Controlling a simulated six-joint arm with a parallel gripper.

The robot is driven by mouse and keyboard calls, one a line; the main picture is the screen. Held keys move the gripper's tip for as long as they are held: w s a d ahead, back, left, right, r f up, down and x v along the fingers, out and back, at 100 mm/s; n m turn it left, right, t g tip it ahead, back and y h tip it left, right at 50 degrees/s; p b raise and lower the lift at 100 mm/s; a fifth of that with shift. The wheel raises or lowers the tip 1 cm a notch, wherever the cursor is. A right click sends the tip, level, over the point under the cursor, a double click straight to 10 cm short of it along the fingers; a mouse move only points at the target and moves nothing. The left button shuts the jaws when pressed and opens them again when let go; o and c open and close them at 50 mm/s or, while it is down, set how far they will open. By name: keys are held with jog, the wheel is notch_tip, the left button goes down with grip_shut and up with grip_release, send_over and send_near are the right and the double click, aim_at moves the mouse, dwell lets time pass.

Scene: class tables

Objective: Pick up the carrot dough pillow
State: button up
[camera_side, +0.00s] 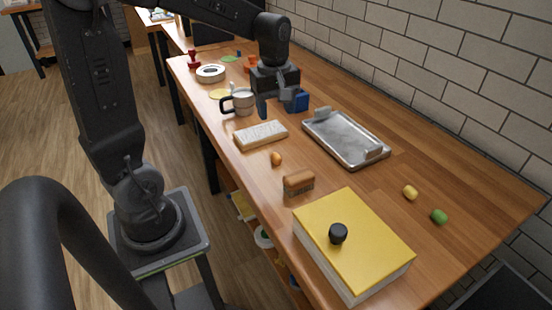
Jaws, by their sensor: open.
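A small rounded orange piece (277,158), which looks like the carrot dough pillow, lies on the wooden table (465,190) just below the right end of a pale patterned block. My gripper (281,104) is farther back along the table, above and behind the orange piece and apart from it.
A metal tray (345,137) and mug (241,101) flank my gripper. Yellow (410,192) and green (440,216) pieces lie right.

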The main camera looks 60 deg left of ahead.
jog(key=n, duration=0.1)
send_over(276, 155)
jog(key=f, duration=0.9)
jog(key=shift+w+a+f, duration=0.1)
jog(key=shift+a+f, duration=0.15)
jog(key=shift+a, duration=0.05)
jog(key=shift+d+f, duration=0.15)
jog(key=shift+f, duration=1.15)
jog(key=shift+d+f, duration=0.1)
jog(key=shift+f, duration=1.2)
jog(key=c, duration=1)
